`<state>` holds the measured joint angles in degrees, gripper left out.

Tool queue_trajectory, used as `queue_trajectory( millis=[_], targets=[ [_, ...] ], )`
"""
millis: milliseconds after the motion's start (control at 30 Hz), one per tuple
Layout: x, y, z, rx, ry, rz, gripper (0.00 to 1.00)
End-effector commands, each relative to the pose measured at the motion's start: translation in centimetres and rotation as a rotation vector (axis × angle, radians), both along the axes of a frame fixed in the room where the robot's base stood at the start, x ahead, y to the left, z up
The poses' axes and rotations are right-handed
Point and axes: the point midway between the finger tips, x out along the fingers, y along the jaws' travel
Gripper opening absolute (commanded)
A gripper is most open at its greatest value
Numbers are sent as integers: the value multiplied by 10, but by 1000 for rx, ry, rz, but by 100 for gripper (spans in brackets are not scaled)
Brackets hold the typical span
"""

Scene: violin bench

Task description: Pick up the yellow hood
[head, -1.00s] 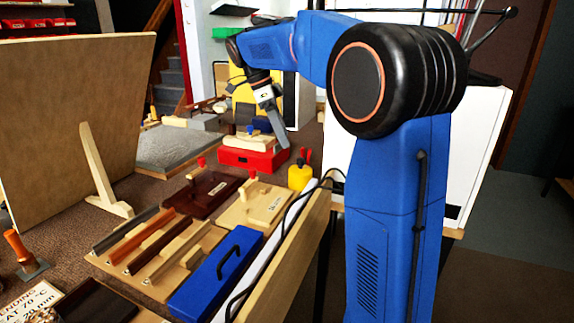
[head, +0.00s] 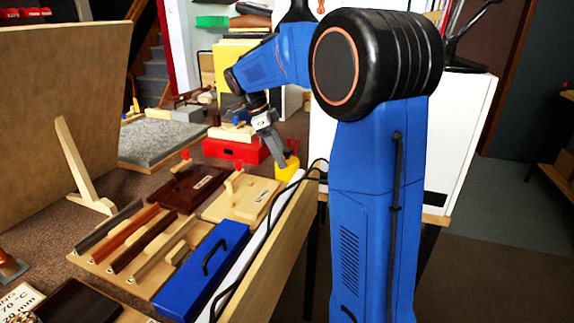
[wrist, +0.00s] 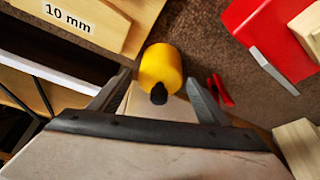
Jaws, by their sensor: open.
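The yellow hood (head: 287,169) is a short yellow cylinder beside the red box, near the bench's right edge. In the wrist view the hood (wrist: 161,67) shows a black knob pointing toward my gripper. My gripper (head: 279,151) is just above the hood and partly covers it in the head view. In the wrist view my gripper (wrist: 159,84) has its fingers spread, one on each side of the knob, with nothing held. I cannot tell how much height is left between the fingertips and the knob.
A red box (head: 222,149) stands left of the hood, and a small red part (wrist: 221,91) lies close to it in the wrist view. A light wooden block marked 10 mm (wrist: 80,22) is on the other side. A blue case (head: 203,270) lies nearer on the bench.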

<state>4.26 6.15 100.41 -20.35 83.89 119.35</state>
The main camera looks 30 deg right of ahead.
Motion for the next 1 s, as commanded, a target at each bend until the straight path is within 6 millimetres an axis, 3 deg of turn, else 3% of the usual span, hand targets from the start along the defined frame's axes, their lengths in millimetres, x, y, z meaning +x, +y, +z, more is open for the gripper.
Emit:
queue_trajectory(
  millis=[167, 500, 800, 833, 967, 1000],
  targets=[
    [-2, -4, -8, 0, 1, 0, 70],
    [-10, -21, -45, 0, 1, 0, 70],
    [-11, -22, -50, 0, -1, 0, 70],
    [-11, -22, -50, 0, -1, 0, 68],
    [-11, -22, -50, 0, 0, 0, 37],
    [-11, -22, -50, 0, 0, 0, 35]
  ],
)
